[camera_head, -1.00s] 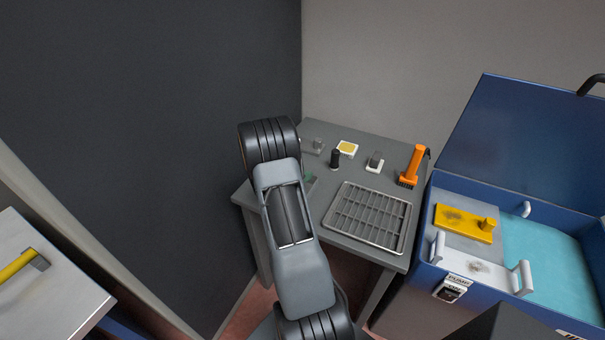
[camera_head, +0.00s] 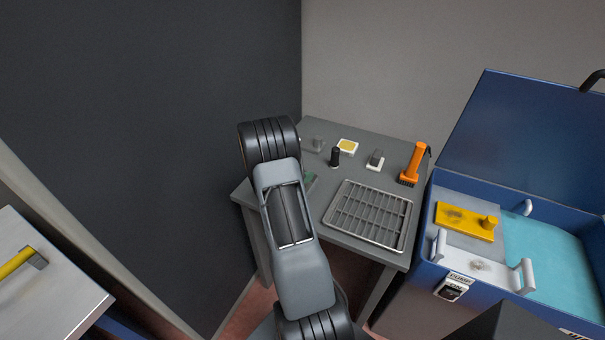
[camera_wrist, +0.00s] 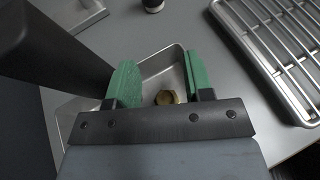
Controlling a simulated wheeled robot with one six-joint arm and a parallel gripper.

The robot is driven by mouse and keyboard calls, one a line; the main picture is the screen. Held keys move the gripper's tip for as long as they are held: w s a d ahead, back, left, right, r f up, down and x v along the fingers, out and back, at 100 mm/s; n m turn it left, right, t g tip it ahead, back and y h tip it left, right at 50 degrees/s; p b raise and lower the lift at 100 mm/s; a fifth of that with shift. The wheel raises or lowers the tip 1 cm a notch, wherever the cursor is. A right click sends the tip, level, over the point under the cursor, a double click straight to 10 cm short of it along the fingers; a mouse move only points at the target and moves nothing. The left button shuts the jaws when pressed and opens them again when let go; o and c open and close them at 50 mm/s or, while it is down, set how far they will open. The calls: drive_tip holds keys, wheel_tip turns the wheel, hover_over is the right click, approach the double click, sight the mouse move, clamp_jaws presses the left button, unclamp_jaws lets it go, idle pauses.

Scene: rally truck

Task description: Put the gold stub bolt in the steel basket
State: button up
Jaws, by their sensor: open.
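The gold stub bolt (camera_wrist: 167,97) shows its hex head in the wrist view. It sits in a shallow metal tray (camera_wrist: 163,64), between and below the fingers of my gripper (camera_wrist: 160,76). The green-padded fingers are open with a gap on both sides of the bolt; whether they are down at its level I cannot tell. In the head view my arm hides the bolt, and only a bit of green finger (camera_head: 310,178) shows. The barred, shallow steel rack that appears to be the steel basket (camera_head: 368,214) lies on the grey table, right of my gripper; its bars also show in the wrist view (camera_wrist: 275,45).
An open blue parts washer (camera_head: 520,140) stands right. A dark wall (camera_head: 150,100) is close on the left.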

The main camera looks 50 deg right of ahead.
drive_tip(key=r+b+v, duration=0.1)
drive_tip(key=v, duration=1.1)
drive_tip(key=s+a+r+m+t+y, duration=0.2)
drive_tip(key=s+a+r+m+y, duration=0.2)
drive_tip(key=a, duration=0.5)
drive_tip(key=s+a+r+m+t+y, duration=0.2)
drive_tip(key=s+a+r+m+y, duration=0.2)
drive_tip(key=a, duration=0.5)
drive_tip(key=s+a+r+m+t+y, duration=0.2)
drive_tip(key=s+a+r+m+y, duration=0.1)
drive_tip(key=a+m, duration=0.5)
drive_tip(key=shift+s+a+r+t+y, duration=0.35)
drive_tip(key=shift+s+a+y, duration=0.4)
drive_tip(key=shift+y, duration=0.45)
drive_tip(key=shift+w+d, duration=0.1)
